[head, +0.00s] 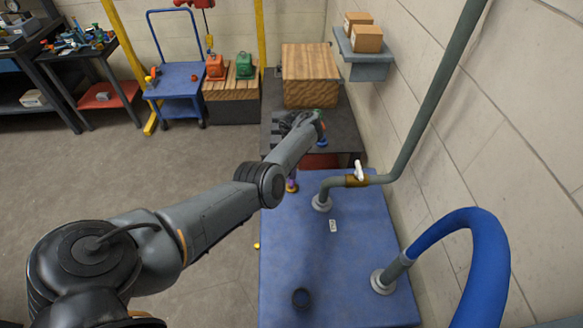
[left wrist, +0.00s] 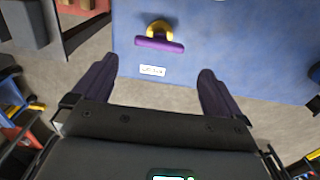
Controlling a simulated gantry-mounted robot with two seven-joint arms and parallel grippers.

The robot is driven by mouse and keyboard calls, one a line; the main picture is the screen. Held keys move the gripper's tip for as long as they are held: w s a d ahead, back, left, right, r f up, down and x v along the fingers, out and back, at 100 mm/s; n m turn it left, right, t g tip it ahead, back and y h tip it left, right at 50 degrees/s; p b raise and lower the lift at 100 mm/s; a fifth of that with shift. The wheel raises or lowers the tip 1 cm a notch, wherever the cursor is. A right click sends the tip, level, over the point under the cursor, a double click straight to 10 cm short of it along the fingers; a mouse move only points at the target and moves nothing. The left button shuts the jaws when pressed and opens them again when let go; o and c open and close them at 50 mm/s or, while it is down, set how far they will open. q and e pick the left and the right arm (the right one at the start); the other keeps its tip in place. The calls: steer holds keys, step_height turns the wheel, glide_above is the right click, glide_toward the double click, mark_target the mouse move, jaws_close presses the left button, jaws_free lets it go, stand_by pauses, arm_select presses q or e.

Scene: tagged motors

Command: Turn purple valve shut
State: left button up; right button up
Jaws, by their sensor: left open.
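The purple valve handle (left wrist: 158,44) sits on a yellow fitting (left wrist: 160,28) on a blue surface in the left wrist view. The handle lies roughly crosswise, with a white label (left wrist: 151,71) below it. In the head view a small part of the purple valve (head: 292,181) shows by the blue bench's far left edge, mostly hidden by my arm. My left gripper (left wrist: 157,70) is open and empty; its two fingers lie to either side below the handle, apart from it. In the head view the left gripper (head: 297,121) is partly hidden behind its wrist.
A dark table (head: 343,125) with a wooden crate (head: 310,72) stands beyond. Open floor (head: 130,175) lies left.

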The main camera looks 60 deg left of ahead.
arm_select(q)
step_height(320, 180, up, 2)
steer(key=shift+r, duration=0.2)
stand_by(0.4)
